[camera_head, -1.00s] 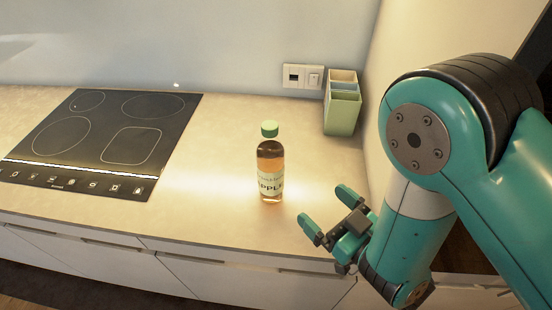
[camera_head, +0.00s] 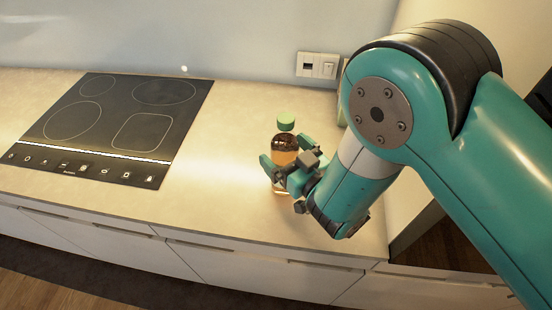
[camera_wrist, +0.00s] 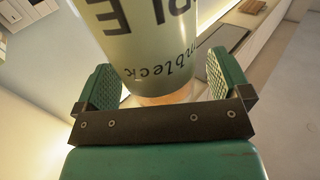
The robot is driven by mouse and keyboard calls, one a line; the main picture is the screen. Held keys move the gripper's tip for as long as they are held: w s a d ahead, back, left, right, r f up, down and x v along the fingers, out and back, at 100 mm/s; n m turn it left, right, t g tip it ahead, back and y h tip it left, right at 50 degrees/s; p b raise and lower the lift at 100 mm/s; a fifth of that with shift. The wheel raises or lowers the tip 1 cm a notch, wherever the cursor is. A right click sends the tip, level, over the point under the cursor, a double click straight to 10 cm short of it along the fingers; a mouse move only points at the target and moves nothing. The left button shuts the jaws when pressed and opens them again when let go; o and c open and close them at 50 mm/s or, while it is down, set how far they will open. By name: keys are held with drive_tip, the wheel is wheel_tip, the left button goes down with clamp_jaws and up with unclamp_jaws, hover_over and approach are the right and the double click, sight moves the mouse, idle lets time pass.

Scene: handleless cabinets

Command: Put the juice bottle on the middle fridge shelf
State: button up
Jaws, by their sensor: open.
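The juice bottle (camera_head: 285,147) stands upright on the counter, with a green cap and amber juice. My gripper (camera_head: 281,170) is at the bottle, with its fingers on either side of the lower part. In the wrist view, the bottle's pale label (camera_wrist: 150,45) fills the top centre, between the two green fingers of my gripper (camera_wrist: 160,88). The fingers are open, and a gap shows on both sides of the bottle. The gripper hides part of the label in the head view. No fridge or shelf can be made out.
A black cooktop (camera_head: 110,130) lies on the counter (camera_head: 215,185) to the left. A wall socket and switch plate (camera_head: 317,66) is behind. A green container (camera_head: 343,95) is mostly hidden behind my arm. The counter between cooktop and bottle is clear.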

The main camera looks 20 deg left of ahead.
drive_tip(key=shift+w+a, duration=0.25)
drive_tip(key=shift+a, duration=0.05)
drive_tip(key=c, duration=1.2)
drive_tip(key=shift+c, duration=1.2)
drive_tip(key=shift+r, duration=0.15)
